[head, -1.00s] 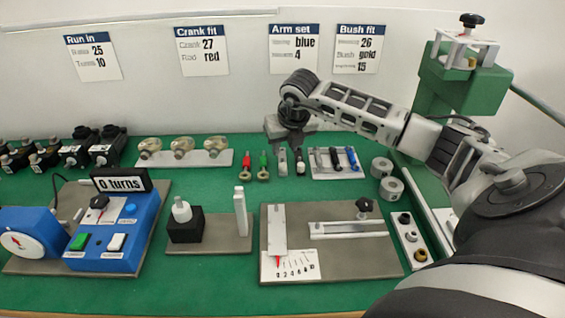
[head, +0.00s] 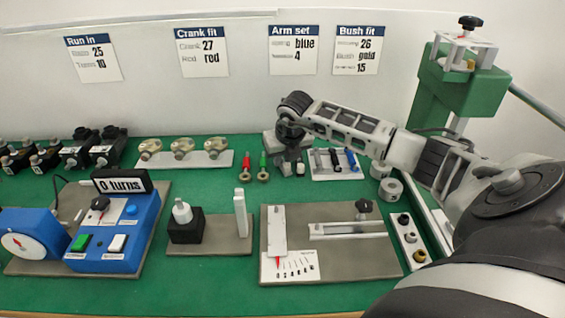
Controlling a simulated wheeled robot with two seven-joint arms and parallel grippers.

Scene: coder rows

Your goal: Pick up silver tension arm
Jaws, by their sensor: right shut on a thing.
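The silver tension arm (head: 286,170) is at the back of the green bench, right of the red and green rods. Only its lower end shows; the rest is hidden by my right gripper. My right gripper (head: 289,158) reaches in from the right, points down and is shut on the silver tension arm. I cannot tell whether the arm is clear of the bench. A dark arm with a pale end (head: 300,169) stands close beside it on the right, partly covered. My left gripper is not in view.
A white tray (head: 345,175) with dark and blue pieces lies just right of the gripper. The red rod (head: 244,166) and green rod (head: 263,165) stand close on the left. A grey plate with a scale (head: 345,255) lies in front, with bare green bench between.

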